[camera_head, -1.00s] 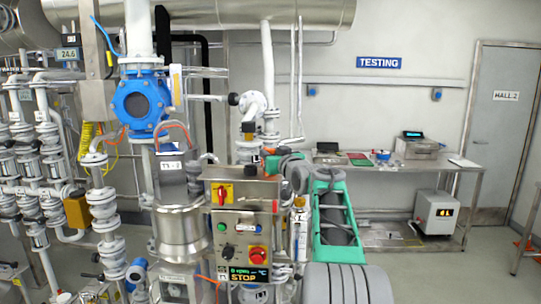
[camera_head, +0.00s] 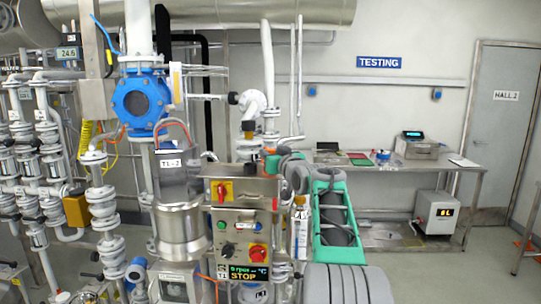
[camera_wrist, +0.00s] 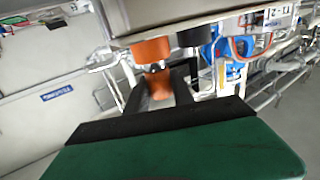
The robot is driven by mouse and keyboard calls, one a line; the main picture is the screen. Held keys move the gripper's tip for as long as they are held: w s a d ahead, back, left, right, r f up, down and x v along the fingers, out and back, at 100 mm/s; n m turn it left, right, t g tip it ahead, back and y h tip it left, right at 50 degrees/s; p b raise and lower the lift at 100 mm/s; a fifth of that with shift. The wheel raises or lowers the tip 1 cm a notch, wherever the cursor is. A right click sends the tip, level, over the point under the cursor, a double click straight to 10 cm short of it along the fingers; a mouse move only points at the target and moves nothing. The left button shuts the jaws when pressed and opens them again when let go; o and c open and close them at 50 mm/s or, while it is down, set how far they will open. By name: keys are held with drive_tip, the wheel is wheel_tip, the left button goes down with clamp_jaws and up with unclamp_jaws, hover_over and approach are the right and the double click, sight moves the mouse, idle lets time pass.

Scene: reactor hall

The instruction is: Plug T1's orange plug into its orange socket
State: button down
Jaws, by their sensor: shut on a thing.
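T1's steel control box (camera_head: 240,212) stands in the middle of the head view, with knobs, buttons and a display reading STOP. In the wrist view an orange socket (camera_wrist: 151,49) sticks out from the underside of the box. My gripper (camera_wrist: 160,80) is shut on the orange plug (camera_wrist: 161,88), its black fingers on either side of it. The plug lies directly in line with the orange socket and very near it, with some metal showing between them. I cannot tell whether they touch. In the head view the box hides the gripper, plug and socket.
A black socket (camera_wrist: 195,37) sits right beside the orange one. A steel vessel (camera_head: 180,232) stands left of the box, with pipes and valves (camera_head: 105,210) further left. A bench (camera_head: 405,168) stands at the back right, with open floor in front.

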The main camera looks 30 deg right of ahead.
drive_tip(key=shift+f+b, duration=0.55)
drive_tip(key=shift+f, duration=0.05)
idle(0.3)
drive_tip(key=c, duration=1)
unclamp_jaws()
drive_tip(key=s+b, duration=0.1)
drive_tip(key=s, duration=0.1)
drive_tip(key=s+a+b, duration=0.1)
drive_tip(key=s, duration=0.2)
drive_tip(key=s+b, duration=0.1)
drive_tip(key=s, duration=0.1)
drive_tip(key=shift+s+a, duration=0.25)
drive_tip(key=shift+s, duration=0.1)
